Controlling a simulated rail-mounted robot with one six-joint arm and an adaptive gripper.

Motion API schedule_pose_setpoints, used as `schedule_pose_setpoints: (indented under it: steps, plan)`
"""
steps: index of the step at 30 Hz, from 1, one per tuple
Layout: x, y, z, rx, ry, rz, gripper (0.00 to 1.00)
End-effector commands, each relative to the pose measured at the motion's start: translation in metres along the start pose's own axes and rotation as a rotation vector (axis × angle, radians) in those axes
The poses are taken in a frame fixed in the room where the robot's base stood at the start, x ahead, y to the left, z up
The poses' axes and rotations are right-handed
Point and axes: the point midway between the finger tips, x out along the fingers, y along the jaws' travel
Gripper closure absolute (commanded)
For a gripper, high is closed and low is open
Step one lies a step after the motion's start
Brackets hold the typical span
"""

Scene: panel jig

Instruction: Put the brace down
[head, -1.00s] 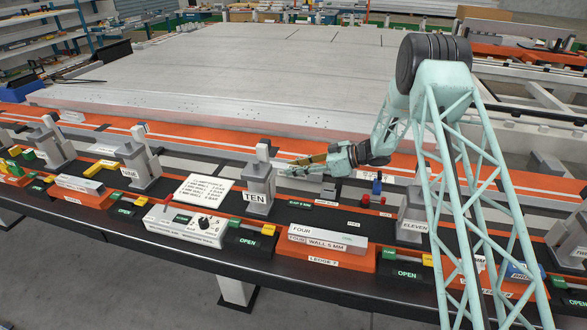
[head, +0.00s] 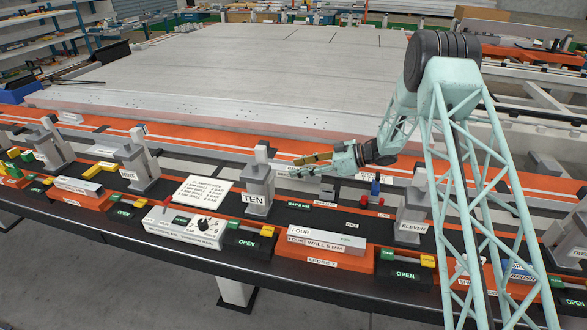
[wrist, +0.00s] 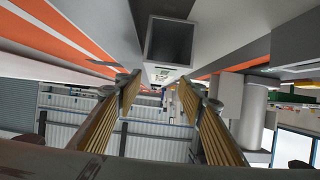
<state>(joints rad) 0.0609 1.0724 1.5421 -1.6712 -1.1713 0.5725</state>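My gripper (head: 308,163) reaches left from my arm, over the bench and right of the grey post marked TEN (head: 257,190). In the wrist view its two ribbed tan fingers (wrist: 160,108) stand wide apart with nothing held between them. A grey hollow square-ended piece (wrist: 171,42), probably the brace, is in the upper middle of the wrist view, beyond the fingers' gap and apart from them. A small grey piece (head: 327,187) stands on the bench just below my gripper in the head view; I cannot tell for sure that it is the same piece.
A small red and blue fixture (head: 375,191) stands to the right of the grey piece. The post marked ELEVEN (head: 411,220) is farther right. The block marked FOUR (head: 327,240) lies in front. A white notice (head: 203,191) is left of post TEN. A large pale panel (head: 240,75) fills the back.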

Motion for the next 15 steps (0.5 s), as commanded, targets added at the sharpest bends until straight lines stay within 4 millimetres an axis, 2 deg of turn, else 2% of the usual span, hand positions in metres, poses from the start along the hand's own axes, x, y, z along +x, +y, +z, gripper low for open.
schedule_pose_setpoints:
  steps: [6,15]
  plan:
    - [-0.034,0.001,-0.001,0.001,-0.001,0.002,0.64]
    - [-0.074,0.001,-0.001,0.000,0.000,0.002,0.64]
